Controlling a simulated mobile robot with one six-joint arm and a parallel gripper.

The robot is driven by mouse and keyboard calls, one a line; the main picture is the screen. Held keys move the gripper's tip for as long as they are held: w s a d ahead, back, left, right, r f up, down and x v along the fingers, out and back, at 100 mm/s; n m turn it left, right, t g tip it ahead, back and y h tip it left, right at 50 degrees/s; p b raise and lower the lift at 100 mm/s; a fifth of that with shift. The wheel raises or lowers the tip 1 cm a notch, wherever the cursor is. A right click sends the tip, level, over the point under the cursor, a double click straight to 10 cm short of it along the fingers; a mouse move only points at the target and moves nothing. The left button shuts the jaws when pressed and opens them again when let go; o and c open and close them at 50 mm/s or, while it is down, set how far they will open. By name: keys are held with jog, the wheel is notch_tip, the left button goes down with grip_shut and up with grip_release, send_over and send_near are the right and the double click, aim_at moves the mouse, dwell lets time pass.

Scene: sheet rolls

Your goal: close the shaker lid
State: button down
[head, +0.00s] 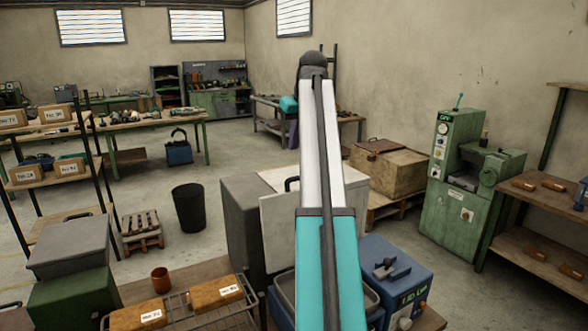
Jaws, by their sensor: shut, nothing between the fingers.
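A pale panel (279,236), which looks like the shaker lid, stands raised behind a grey-rimmed tub (283,290) at the bottom centre of the head view. A dark handle (291,183) shows at the panel's top edge. The tub looks open, but my arm crosses in front of it and the panel and hides much of both. My white and teal arm runs up the middle of the view to a dark joint. My gripper cannot be made out in this view.
A blue machine with a dark clamp (389,268) stands just right of the tub. A wire rack (206,309) with brown packages and a brown cup (160,280) are to the left. A grey cabinet (241,230) stands behind. Open floor lies around the black bin (188,208).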

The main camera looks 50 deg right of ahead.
jog(key=shift+w+f, duration=0.15)
jog(key=shift+f, duration=0.05)
notch_tip(320, 180, down, 9)
jog(key=p, duration=0.6)
dwell(0.8)
jog(key=shift+f, duration=0.1)
